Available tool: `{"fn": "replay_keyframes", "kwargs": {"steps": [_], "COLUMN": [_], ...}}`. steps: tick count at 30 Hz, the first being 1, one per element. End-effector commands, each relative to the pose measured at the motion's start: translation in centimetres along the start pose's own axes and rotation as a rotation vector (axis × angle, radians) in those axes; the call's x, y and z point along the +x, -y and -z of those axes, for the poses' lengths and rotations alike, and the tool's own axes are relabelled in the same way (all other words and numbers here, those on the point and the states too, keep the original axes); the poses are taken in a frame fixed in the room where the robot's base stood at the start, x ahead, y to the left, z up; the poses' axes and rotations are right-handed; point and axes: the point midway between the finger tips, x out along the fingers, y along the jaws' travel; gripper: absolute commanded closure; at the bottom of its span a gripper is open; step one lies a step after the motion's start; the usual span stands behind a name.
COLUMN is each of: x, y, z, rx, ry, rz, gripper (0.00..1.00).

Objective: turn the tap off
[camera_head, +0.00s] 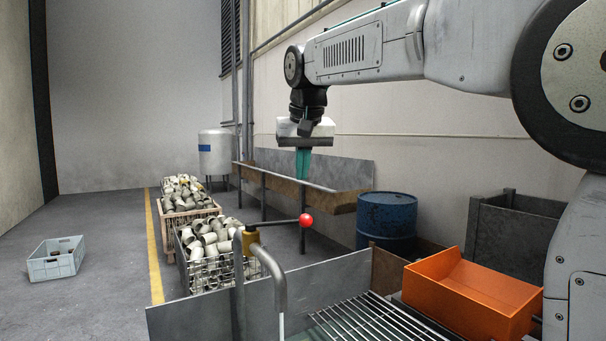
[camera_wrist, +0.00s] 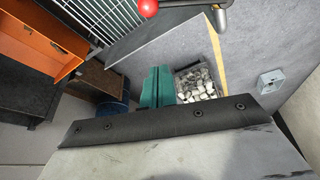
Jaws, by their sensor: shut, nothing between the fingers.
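The tap (camera_head: 250,239) has a brass body, a grey curved spout (camera_head: 274,272) and a dark lever ending in a red ball (camera_head: 306,220). The lever points right, roughly level, across the spout's side. A thin pale stream (camera_head: 282,326) shows under the spout. In the wrist view the red ball (camera_wrist: 148,8) and part of the spout (camera_wrist: 221,18) are at the top edge; the rest of the tap is cut off. My gripper (camera_head: 303,176) has teal fingers, shut and empty, pointing down above the red ball in the head view. The fingers (camera_wrist: 157,72) are apart from the ball.
Under the tap is a metal basin with a slatted grate (camera_head: 375,318) and raised sheet walls (camera_head: 190,318). An orange bin (camera_head: 470,292) stands at its right. A blue drum (camera_head: 386,222), a wall bench (camera_head: 345,201) and wire crates of pipe fittings (camera_head: 208,243) stand behind.

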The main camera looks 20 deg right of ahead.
Motion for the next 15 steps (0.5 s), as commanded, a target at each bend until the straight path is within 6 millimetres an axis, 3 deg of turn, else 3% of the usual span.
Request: {"fn": "replay_keyframes", "kwargs": {"steps": [11,15], "x": [8.1,7.2], "y": [0.0,0.1], "z": [-0.1,-2.4], "rx": [0.000,-0.002], "ry": [0.004,-0.002], "rz": [-0.001,0.001], "gripper": [1.00,1.00]}}
